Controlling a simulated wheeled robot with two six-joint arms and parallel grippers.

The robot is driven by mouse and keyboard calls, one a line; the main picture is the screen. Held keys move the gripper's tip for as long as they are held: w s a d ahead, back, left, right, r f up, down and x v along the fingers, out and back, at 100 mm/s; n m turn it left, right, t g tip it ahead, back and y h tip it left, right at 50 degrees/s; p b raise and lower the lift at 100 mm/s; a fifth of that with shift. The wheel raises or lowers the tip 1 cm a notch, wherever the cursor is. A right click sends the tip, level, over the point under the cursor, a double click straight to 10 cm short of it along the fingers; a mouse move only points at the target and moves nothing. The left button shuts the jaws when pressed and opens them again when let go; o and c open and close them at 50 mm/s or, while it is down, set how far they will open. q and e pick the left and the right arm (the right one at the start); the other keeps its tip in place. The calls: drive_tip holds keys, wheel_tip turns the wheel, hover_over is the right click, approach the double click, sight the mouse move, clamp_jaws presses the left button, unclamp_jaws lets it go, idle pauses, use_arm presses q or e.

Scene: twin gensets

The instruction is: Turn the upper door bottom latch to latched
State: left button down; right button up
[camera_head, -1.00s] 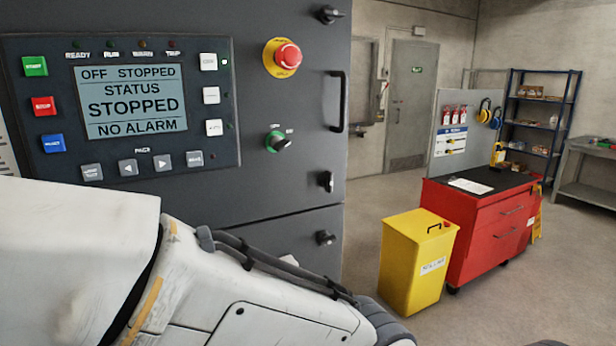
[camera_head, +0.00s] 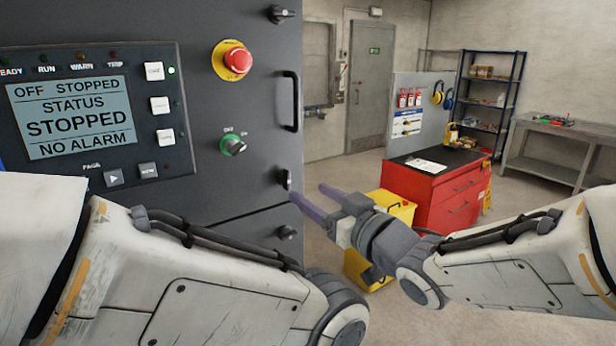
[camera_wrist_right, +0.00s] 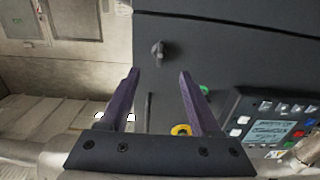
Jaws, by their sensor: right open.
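The upper door bottom latch (camera_head: 285,180) is a small dark knob on the grey cabinet door, below the black door handle (camera_head: 291,101) and just above the door seam. Its grip looks roughly upright in the head view. In the right wrist view the latch (camera_wrist_right: 157,50) shows beyond the fingertips, between their lines and apart from them. My right gripper (camera_head: 308,193) is open and empty, its purple fingers pointing at the cabinet just right of the latch in the head view. It also shows in the wrist view (camera_wrist_right: 160,75). My left gripper is out of view; only its arm shows.
Another latch (camera_head: 288,232) is below the seam, and one (camera_head: 281,14) is at the top. The emergency stop (camera_head: 237,61) and green selector (camera_head: 232,145) are left of the handle. A yellow bin (camera_head: 398,208) and red cabinet (camera_head: 440,200) stand behind my right gripper.

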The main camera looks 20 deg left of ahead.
sight(289, 180)
drive_tip(key=p+x, duration=0.3)
drive_tip(key=x, duration=0.4)
drive_tip(key=shift+r, duration=0.1)
drive_tip(key=shift+w+a, duration=0.35)
drive_tip(key=shift+a, duration=0.1)
clamp_jaws()
